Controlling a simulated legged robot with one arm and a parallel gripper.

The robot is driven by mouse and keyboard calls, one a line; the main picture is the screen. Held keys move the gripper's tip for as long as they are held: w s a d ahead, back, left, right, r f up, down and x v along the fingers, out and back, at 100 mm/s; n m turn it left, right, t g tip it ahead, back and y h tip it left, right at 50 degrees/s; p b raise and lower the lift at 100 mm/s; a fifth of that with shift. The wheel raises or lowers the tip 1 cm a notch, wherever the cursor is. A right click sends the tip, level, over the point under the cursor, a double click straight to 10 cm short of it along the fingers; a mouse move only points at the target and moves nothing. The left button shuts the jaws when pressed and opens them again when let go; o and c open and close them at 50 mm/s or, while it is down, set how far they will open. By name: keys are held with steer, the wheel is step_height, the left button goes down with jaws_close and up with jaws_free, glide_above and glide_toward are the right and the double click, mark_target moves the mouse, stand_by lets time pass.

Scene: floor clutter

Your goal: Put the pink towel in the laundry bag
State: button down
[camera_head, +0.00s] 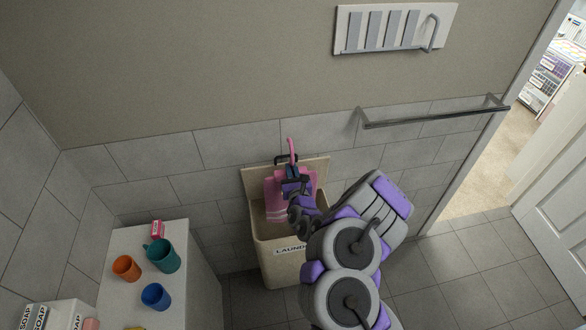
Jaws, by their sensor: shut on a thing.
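The pink towel (274,189) hangs from my gripper (287,164), which is shut on it. A pink strip of it sticks up above the jaws. The towel is at the mouth of the laundry bag (277,264), a beige upright bin-like bag with a dark label on its front. The towel's lower part shows against the opening, in front of the raised back panel. My arm covers the right side of the bag and part of the towel. I cannot tell whether the towel touches the bag.
A white cabinet (125,243) at the left holds an orange cup (126,268), a teal mug (163,256), a blue cup (155,296) and a small pink box (158,230). A towel rail (435,117) is on the wall. Tiled floor is clear at right, by the doorway.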

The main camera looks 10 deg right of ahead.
step_height(320, 180, down, 17)
steer(key=b, duration=1.4)
steer(key=shift+a+r, duration=0.15)
steer(key=c, duration=1.1)
jaws_free()
steer(key=shift+a, duration=0.1)
steer(key=s+p, duration=0.6)
steer(key=s, duration=1.1)
steer(key=shift+s+p, duration=0.2)
steer(key=shift+p, duration=0.15)
